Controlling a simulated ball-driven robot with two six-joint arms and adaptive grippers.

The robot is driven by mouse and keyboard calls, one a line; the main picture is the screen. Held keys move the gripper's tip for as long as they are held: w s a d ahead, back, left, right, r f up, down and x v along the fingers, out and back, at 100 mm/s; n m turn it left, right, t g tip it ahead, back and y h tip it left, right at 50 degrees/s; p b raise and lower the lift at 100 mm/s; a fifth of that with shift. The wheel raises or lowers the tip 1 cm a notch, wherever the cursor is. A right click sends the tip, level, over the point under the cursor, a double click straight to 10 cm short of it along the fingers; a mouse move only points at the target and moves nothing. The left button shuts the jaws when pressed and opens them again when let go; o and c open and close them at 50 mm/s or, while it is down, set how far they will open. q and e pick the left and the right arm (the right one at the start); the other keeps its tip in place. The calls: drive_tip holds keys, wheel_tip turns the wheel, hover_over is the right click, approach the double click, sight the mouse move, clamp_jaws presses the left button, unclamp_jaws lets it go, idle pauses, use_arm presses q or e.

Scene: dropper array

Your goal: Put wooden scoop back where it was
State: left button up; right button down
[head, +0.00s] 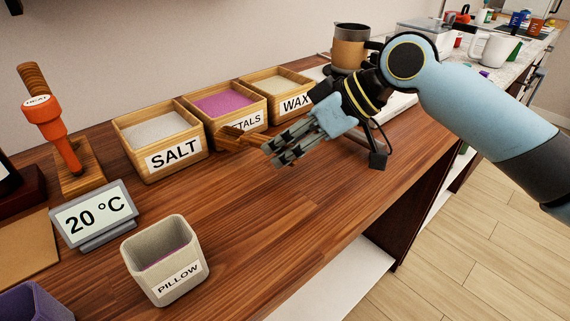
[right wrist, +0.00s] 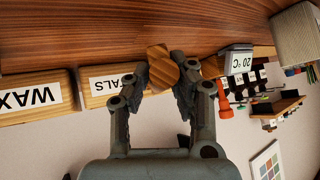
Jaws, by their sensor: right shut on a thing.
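The wooden scoop (head: 238,138) is held by its end in my right gripper (head: 277,153), which is shut on it. The scoop's head hangs at the front of the petals box (head: 224,102), covering part of its label; I cannot tell whether they touch. In the right wrist view the scoop (right wrist: 161,68) sits between the fingertips of the right gripper (right wrist: 162,82). The petals box holds pink material. The salt box (head: 160,138) is left of it and the wax box (head: 276,92) right of it. My left gripper is not in view.
A grey cup labelled PILLOW (head: 165,261) stands at the front with pink material inside. A 20 °C display (head: 95,215) and an orange-handled heat tool (head: 52,120) are at the left. The wooden counter (head: 270,220) is clear in the middle. A metal mug (head: 350,50) stands behind my right arm.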

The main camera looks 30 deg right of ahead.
sight(285, 178)
drive_tip(key=shift+f, duration=1.75)
drive_tip(key=shift+f, duration=0.15)
drive_tip(key=c, duration=1.1)
unclamp_jaws()
drive_tip(key=shift+c, duration=0.2)
drive_tip(key=p+v, duration=0.3)
drive_tip(key=v, duration=0.9)
